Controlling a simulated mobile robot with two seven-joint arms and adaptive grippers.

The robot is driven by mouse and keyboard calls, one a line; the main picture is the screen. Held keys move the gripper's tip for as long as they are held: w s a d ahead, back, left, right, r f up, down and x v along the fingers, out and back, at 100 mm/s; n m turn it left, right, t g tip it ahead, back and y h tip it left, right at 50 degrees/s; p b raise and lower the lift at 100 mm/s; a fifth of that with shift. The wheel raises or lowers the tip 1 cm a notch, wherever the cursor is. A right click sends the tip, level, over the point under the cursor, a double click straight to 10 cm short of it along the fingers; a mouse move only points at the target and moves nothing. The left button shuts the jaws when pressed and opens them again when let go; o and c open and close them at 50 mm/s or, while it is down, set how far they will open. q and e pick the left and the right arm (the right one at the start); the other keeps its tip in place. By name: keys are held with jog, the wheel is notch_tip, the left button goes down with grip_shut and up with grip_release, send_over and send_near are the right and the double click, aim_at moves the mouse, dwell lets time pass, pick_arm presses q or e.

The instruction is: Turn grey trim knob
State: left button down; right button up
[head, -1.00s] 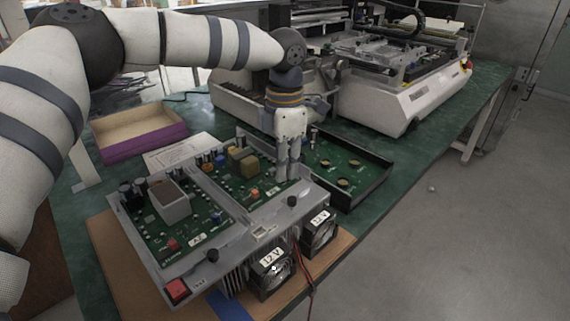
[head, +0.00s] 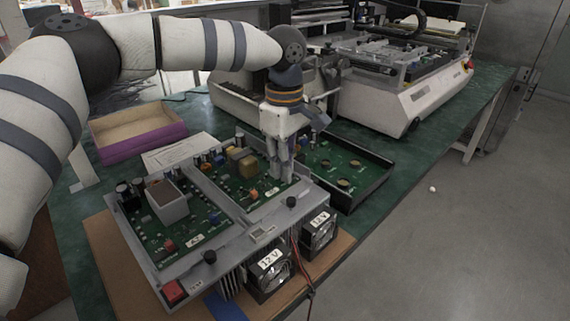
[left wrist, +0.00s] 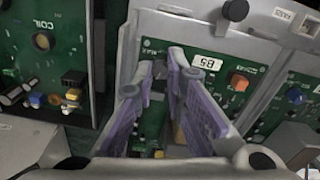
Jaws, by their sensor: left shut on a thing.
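My left gripper (head: 282,174) points down onto the right-hand green circuit board (head: 222,170) of the open grey power unit. Its fingers are closed at the tips on a small thing at the board, at the grey trim knob's place. The knob itself is mostly hidden by the fingertips. In the left wrist view the two purple-grey fingers (left wrist: 166,76) converge there, beside a white label (left wrist: 205,62) and left of an orange part (left wrist: 239,82). My right gripper does not show.
Black knobs (head: 291,201) and a red switch (head: 174,292) sit on the unit's front edge. Two 12 V fans (head: 268,276) are in front. A black tray with a green board (head: 345,182) stands right, a purple-sided box (head: 140,137) left, and a white machine (head: 400,85) behind.

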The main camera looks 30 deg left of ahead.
pick_arm(q)
jog(key=m, duration=0.4)
jog(key=shift+m, duration=0.3)
jog(key=m, duration=0.4)
jog(key=shift+m, duration=0.3)
jog(key=m, duration=0.4)
jog(key=shift+m+b, duration=0.3)
jog(key=shift+b, duration=0.1)
jog(key=m, duration=0.4)
jog(key=shift+f+m+b, duration=0.2)
jog(key=shift+m+b, duration=0.25)
jog(key=shift+m, duration=0.65)
jog(key=m+b, duration=0.2)
jog(key=b, duration=0.1)
jog(key=shift+f+m, duration=0.15)
jog(key=shift+m, duration=0.25)
jog(key=shift+r+m+b, duration=0.35)
jog(key=shift+m+b, duration=0.05)
jog(key=shift+b, duration=0.25)
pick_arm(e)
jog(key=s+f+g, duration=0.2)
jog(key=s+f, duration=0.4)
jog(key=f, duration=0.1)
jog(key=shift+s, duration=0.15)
